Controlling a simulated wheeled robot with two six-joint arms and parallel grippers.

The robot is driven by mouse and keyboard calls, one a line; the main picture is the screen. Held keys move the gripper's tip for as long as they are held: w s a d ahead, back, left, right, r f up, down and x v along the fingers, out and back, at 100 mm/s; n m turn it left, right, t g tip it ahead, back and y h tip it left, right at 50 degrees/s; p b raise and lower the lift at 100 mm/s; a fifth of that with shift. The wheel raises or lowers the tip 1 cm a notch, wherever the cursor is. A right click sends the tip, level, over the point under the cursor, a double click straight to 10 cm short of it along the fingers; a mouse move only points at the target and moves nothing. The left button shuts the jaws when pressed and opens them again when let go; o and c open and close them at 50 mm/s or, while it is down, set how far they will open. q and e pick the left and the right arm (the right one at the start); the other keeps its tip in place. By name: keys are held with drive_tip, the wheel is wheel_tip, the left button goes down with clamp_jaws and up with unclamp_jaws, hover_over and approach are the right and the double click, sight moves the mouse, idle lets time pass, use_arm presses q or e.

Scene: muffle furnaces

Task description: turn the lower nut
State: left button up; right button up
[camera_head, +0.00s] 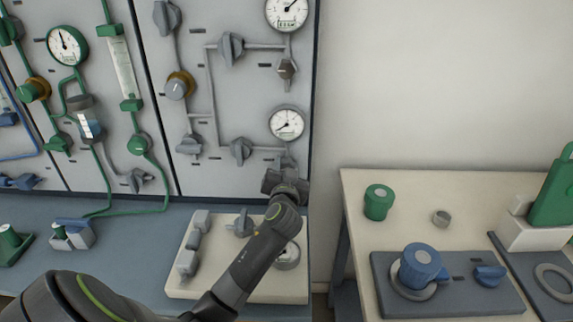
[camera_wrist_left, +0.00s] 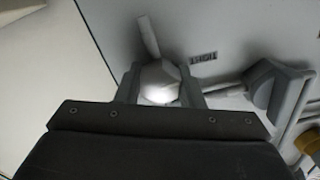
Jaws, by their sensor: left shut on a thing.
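The lower nut shows in the left wrist view as a pale faceted nut (camera_wrist_left: 158,82) on a grey pipe against the panel. My left gripper (camera_wrist_left: 157,90) is shut on it, with one finger on either side. In the head view my left gripper (camera_head: 285,172) is at the panel's lower right, below the lower gauge (camera_head: 286,123), and the wrist hides most of the nut there. My right gripper is in neither view.
A grey valve handle (camera_head: 241,151) is left of my gripper and also shows in the wrist view (camera_wrist_left: 265,88). A pale board (camera_head: 215,286) with grey fittings lies under my arm. A side table (camera_head: 345,200) at right bears a green cap (camera_head: 378,202) and a blue knob (camera_head: 420,265).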

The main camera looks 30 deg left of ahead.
use_arm(q)
drive_tip(key=shift+m+p, duration=0.35)
drive_tip(key=shift+m, duration=0.65)
drive_tip(key=o, duration=1)
